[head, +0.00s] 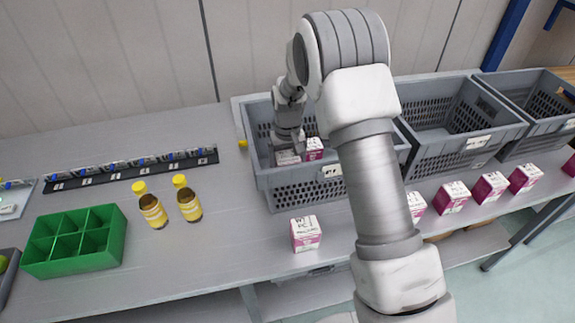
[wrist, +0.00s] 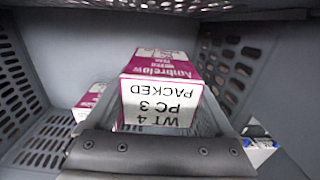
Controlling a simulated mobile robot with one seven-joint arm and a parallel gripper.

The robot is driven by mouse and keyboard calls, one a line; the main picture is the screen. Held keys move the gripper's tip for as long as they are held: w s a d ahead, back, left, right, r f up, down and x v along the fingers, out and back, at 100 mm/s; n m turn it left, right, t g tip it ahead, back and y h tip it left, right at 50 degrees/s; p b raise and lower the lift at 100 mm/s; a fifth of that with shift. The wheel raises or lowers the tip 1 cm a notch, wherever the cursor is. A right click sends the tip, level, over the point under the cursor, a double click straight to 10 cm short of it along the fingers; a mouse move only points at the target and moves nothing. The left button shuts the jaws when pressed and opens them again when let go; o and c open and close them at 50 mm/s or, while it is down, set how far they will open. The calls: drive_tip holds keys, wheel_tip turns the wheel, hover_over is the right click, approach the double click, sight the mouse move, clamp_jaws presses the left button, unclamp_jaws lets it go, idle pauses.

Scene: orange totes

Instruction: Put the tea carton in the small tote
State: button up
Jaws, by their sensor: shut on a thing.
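My gripper (head: 289,142) is down inside the leftmost grey tote (head: 290,186). In the wrist view it is shut on a white and magenta tea carton (wrist: 162,97), marked "Ambrelow" and "PACKED". Another magenta carton (wrist: 90,96) lies to its left inside the tote. In the head view, two cartons show in this tote: one beneath my gripper (head: 287,157) and one to its right (head: 314,149). I cannot tell whether the held carton touches the floor. My arm hides part of the tote's right side.
Two more grey totes (head: 470,151) (head: 545,126) stand to the right. Several similar cartons (head: 306,235) sit along the table front. Two yellow-capped bottles (head: 153,211) (head: 188,204) and a green divided box (head: 75,262) stand at the left. The tote's walls are close around my gripper.

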drive_tip(key=shift+f+b, duration=0.3)
drive_tip(key=shift+f, duration=0.15)
drive_tip(key=o, duration=1.3)
drive_tip(key=shift+r, duration=0.1)
